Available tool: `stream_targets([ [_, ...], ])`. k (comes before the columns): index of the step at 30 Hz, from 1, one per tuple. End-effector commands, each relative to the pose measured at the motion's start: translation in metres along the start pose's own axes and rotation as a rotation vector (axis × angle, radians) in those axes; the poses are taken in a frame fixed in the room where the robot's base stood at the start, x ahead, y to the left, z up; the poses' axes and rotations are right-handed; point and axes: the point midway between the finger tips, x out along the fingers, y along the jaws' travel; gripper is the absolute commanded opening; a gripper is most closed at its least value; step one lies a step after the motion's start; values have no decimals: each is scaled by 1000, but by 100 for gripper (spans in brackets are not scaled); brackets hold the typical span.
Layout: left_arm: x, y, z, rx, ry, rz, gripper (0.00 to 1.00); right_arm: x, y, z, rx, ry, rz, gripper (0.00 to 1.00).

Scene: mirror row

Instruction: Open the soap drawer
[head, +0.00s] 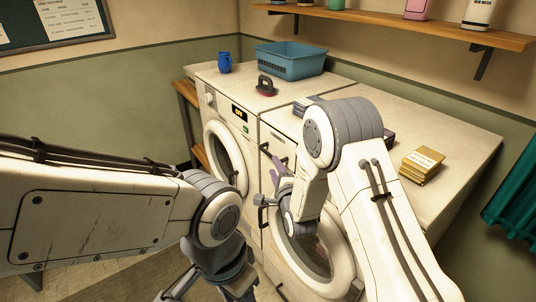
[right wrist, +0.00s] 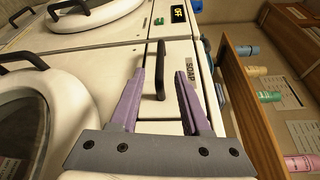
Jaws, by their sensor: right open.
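The soap drawer (right wrist: 178,52) is a pale panel marked SOAP with a black bar handle (right wrist: 160,72), in the right wrist view. It looks shut, flush with the machine front. My right gripper (right wrist: 160,75) is open, its purple fingers on either side of the handle, with gaps to both; I cannot tell how far the tips reach past the bar. In the head view, my right gripper (head: 276,178) is at the front of the nearer washing machine, and my arm hides part of that front. My left gripper (head: 215,288) is low at the bottom edge, partly cut off, its jaws unclear.
A second washing machine (head: 212,112) with a lit display stands to the left. On the tops are a blue basket (head: 290,62), a blue mug (head: 224,62), a dark brush (head: 265,85) and a yellow stack (head: 422,165). A wooden shelf (head: 400,20) hangs above.

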Motion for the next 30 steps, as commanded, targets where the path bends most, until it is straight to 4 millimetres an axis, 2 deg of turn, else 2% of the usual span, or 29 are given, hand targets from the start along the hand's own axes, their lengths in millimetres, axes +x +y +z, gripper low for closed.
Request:
stream_targets([
  [9, -15, 1, -1, 0, 0, 0, 50, 57, -2, 0, -3, 0, 0, 47],
  [15, -20, 1, -1, 0, 0, 0, 50, 82, -1, 1, -3, -1, 1, 47],
  [21, -21, 2, -1, 0, 0, 0, 50, 91, 0, 1, -4, -1, 2, 47],
  [28, -21, 2, -1, 0, 0, 0, 50, 92, 0, 1, -4, -1, 3, 47],
  [29, -21, 2, -1, 0, 0, 0, 50, 92, 0, 1, -4, -1, 3, 43],
  [30, -21, 2, -1, 0, 0, 0, 50, 92, 0, 1, -4, -1, 2, 28],
])
